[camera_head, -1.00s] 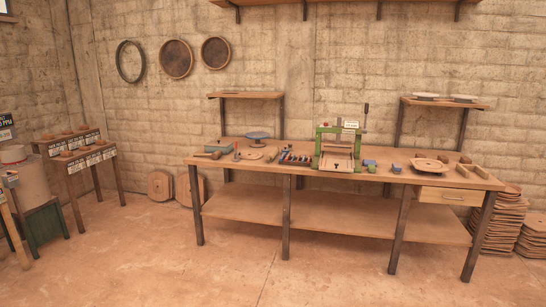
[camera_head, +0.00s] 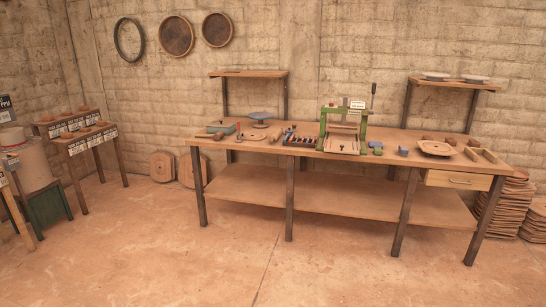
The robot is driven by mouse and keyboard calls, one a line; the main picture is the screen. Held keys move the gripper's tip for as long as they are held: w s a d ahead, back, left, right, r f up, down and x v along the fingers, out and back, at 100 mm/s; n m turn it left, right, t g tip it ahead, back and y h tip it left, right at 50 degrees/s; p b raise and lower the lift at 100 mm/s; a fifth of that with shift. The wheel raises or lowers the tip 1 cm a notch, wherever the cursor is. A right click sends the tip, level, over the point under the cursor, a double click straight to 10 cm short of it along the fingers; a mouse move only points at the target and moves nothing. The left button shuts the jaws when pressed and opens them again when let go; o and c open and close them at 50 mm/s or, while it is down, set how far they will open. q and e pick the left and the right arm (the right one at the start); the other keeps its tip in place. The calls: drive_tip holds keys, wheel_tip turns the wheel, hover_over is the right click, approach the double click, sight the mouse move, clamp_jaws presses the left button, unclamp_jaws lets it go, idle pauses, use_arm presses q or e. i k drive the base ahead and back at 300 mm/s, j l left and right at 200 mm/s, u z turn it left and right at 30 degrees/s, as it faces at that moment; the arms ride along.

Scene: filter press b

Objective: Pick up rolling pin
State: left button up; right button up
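I cannot make out the rolling pin for certain. A small elongated wooden piece (camera_head: 276,137) lies on the workbench (camera_head: 390,133), left of the dark tool rack, and could be it, but it is too small to tell. Neither of my grippers is in view.
A smaller table (camera_head: 90,143) and a bucket (camera_head: 30,160) stand left. The floor before the bench is clear.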

sight(276, 135)
drive_tip(key=i, duration=3.6)
